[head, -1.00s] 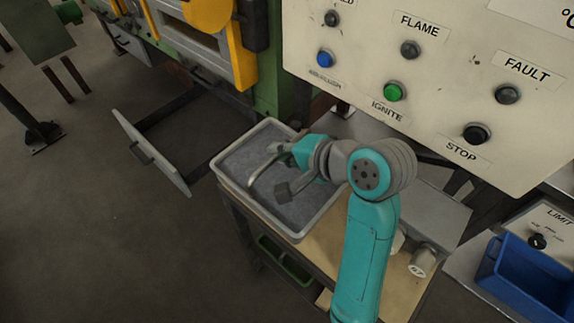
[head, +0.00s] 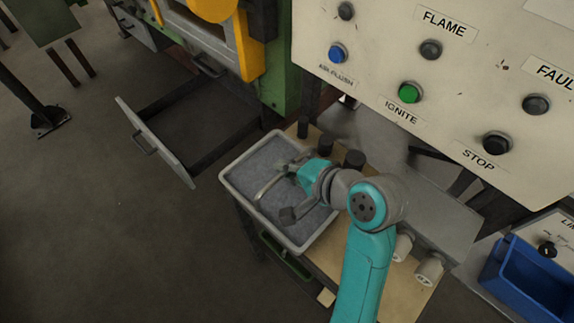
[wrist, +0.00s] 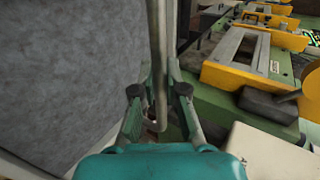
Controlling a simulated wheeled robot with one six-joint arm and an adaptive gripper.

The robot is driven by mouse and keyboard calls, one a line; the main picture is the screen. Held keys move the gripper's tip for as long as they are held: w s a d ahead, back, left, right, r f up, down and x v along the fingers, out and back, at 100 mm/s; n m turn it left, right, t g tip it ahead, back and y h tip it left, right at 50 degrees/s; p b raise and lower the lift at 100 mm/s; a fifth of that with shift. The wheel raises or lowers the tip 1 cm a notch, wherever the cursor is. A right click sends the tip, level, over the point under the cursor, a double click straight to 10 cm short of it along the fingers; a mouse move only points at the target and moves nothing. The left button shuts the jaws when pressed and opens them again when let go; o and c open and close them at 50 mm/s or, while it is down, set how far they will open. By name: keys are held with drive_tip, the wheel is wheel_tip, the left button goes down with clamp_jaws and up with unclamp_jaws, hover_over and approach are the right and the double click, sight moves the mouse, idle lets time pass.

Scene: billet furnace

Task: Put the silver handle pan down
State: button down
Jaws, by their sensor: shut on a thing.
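The pan (head: 238,196) is a pale grey rectangular tray of grey, powdery-looking material, over the left end of the bench. Its silver handle (head: 266,187) shows as a curved metal bar above the grey fill. In the wrist view the handle (wrist: 156,50) runs upright between the fingers, with the grey fill (wrist: 65,70) at the left. My gripper (head: 289,191) is shut on this handle; it also shows in the wrist view (wrist: 159,100). The pan looks roughly level. I cannot tell whether its underside touches the bench.
The wooden bench top (head: 385,290) is partly bare to the right of the pan. Several dark cylinders (head: 326,144) stand close behind the pan. An open drawer (head: 155,143) juts out at the left. A blue bin (head: 525,280) and a button panel (head: 430,85) are at the right.

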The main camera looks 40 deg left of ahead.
drive_tip(key=c, duration=1.2)
unclamp_jaws()
drive_tip(key=shift+f, duration=0.1)
drive_tip(key=v, duration=1.2)
drive_tip(key=shift+s, duration=0.1)
